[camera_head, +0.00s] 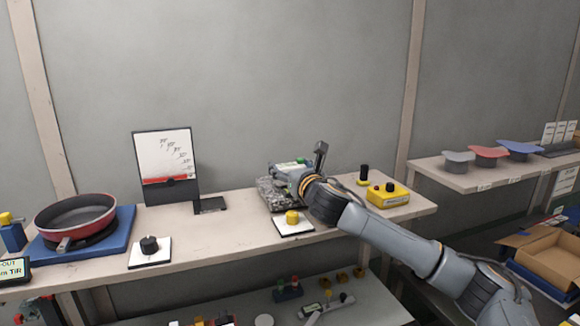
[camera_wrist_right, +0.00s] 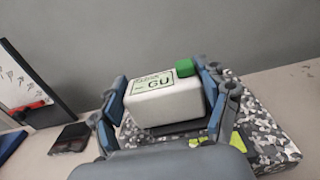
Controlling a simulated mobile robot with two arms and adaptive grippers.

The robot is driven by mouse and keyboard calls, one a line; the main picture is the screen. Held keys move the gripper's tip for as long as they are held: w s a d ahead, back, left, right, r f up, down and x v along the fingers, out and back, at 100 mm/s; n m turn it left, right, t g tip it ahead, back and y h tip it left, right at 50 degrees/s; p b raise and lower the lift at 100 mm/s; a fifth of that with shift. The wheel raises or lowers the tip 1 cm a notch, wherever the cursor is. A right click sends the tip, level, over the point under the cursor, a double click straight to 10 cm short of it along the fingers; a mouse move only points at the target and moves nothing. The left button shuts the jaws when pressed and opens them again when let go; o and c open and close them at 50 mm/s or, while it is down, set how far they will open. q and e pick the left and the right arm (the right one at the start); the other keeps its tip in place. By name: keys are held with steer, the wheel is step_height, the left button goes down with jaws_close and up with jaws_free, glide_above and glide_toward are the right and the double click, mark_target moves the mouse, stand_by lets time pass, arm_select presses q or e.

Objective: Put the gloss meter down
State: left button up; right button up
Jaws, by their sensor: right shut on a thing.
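The gloss meter (camera_wrist_right: 163,98) is a white box marked "GU" with a green button on top. My right gripper (camera_wrist_right: 166,112) is shut on it, one finger on each side. In the head view the meter (camera_head: 288,165) is mostly hidden by my right gripper (camera_head: 292,174). It is at a grey speckled block (camera_head: 267,196) on the shelf, which also shows under and beside it in the wrist view (camera_wrist_right: 262,125). I cannot tell whether the meter touches the block. My left gripper is not in view.
A white plate with a yellow knob (camera_head: 292,218) stands in front of the block. A yellow box (camera_head: 388,196) is to the right. A gauge board (camera_head: 167,165) and a red pan (camera_head: 75,215) on a blue base are to the left. The shelf (camera_head: 230,235) has bare room between.

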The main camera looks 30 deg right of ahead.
steer(key=o, duration=1.4)
steer(key=shift+f, duration=0.15)
steer(key=shift+s+a, duration=0.1)
steer(key=shift+s, duration=0.2)
steer(key=b+v, duration=0.3)
steer(key=v, duration=0.7)
steer(key=shift+s, duration=0.25)
steer(key=shift+s+a+r+b, duration=0.2)
steer(key=shift+s+b, duration=0.1)
steer(key=shift+s, duration=0.15)
